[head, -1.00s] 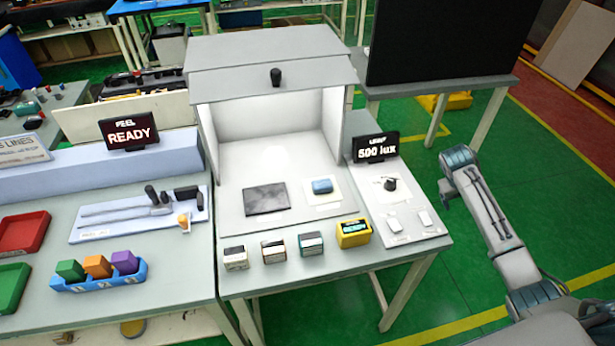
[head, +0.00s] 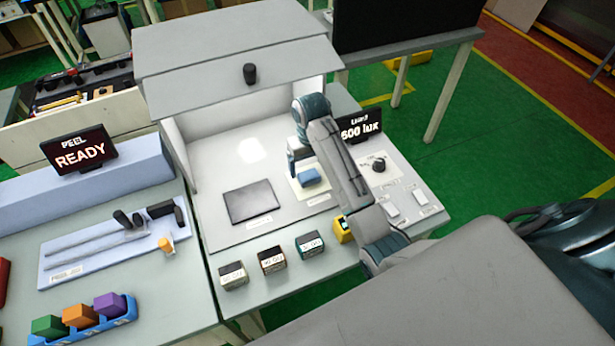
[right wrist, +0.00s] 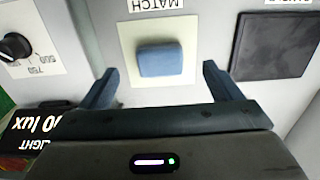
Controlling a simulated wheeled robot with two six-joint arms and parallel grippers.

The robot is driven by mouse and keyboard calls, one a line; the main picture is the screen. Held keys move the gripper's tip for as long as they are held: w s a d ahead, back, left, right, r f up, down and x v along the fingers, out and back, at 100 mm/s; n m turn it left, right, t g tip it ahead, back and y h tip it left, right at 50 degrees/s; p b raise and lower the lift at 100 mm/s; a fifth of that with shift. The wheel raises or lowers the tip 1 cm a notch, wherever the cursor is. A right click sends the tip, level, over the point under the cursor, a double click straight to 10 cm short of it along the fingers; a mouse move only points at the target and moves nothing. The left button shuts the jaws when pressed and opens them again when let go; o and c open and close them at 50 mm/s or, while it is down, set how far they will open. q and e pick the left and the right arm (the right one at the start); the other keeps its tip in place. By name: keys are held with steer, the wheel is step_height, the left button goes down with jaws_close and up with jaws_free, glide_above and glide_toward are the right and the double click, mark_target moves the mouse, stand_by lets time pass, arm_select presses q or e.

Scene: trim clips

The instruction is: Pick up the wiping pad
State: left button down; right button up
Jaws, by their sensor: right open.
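The wiping pad is a small blue block (head: 309,177) on a pale square mat (head: 316,188) on the light booth's floor. In the right wrist view the blue pad (right wrist: 160,59) lies on its cream square (right wrist: 127,40), centred ahead of the fingertips. My right gripper (head: 297,163) is in the booth, just behind and above the pad in the head view, partly hidden by its own arm. In the right wrist view its two fingers (right wrist: 160,72) are spread wide, with nothing between them. My left gripper is not in view.
A dark flat panel (head: 250,202) lies left of the pad. A lux display (head: 360,127) and a knob (head: 379,165) stand to the right. Several small boxes, such as one (head: 310,245), line the front edge. The booth hood (head: 235,85) overhangs the back.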

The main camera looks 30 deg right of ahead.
mark_target(309, 176)
steer(key=shift+s+f+p, duration=0.1)
steer(key=shift+f+p, duration=0.2)
steer(key=shift+p, duration=0.2)
steer(key=f, duration=0.1)
steer(key=w+f+p, duration=0.1)
steer(key=shift+f+p, duration=0.3)
steer(key=shift+f, duration=1.05)
steer(key=shift+s, duration=0.1)
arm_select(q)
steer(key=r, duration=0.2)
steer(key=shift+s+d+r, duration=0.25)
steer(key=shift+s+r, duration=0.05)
arm_select(e)
steer(key=c, duration=1.1)
